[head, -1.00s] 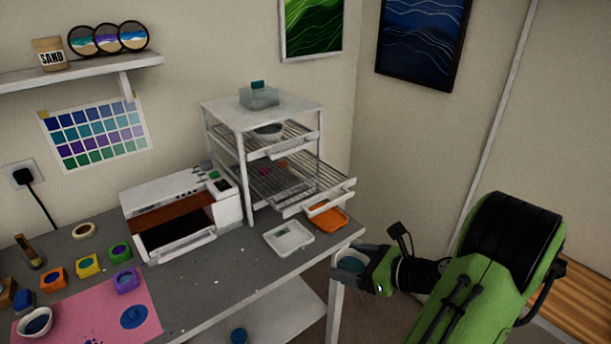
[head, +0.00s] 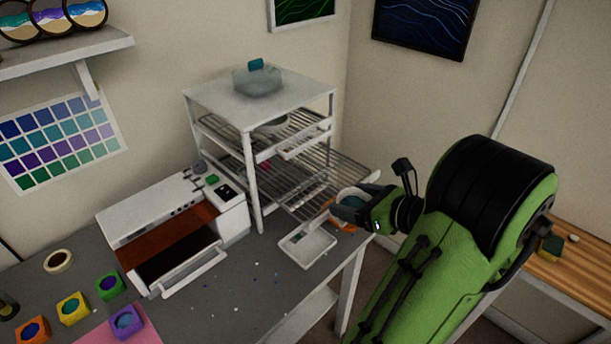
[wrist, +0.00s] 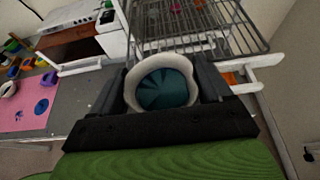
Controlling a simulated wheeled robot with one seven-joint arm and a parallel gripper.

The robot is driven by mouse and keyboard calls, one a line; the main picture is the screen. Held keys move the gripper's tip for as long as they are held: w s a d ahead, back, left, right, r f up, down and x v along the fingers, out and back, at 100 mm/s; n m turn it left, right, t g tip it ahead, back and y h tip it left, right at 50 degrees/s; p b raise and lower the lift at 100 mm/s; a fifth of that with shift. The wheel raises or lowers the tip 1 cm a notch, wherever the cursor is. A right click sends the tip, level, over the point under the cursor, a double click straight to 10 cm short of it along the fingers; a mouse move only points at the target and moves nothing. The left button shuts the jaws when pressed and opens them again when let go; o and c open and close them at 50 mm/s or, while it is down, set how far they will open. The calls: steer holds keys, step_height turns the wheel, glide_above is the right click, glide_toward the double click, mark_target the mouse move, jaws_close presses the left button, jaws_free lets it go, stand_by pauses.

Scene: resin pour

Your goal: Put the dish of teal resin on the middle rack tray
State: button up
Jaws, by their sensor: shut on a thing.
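The dish of teal resin (wrist: 165,88) is a round pale dish with teal inside. My gripper (wrist: 165,82) is shut on it, a finger at each side, in the wrist view. In the head view my gripper (head: 343,208) holds the dish (head: 352,194) at the front right corner of the rack, partly hidden by the fingers. The white rack (head: 252,180) stands on the bench, with wire trays inside. The middle rack tray (head: 325,180) is pulled out toward the right; its front bar is partly behind the dish. The upper tray (head: 305,143) holds a pale bowl.
A white machine (head: 170,230) stands left of the rack. A clear box (head: 257,80) sits on the rack's top.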

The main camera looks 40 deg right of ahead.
glide_above(303, 191)
steer(key=shift+s, duration=0.1)
step_height(303, 191, down, 4)
steer(key=shift+r+b, duration=0.2)
steer(key=shift+b, duration=0.6)
steer(key=shift+d+f, duration=0.1)
steer(key=shift+f, duration=0.05)
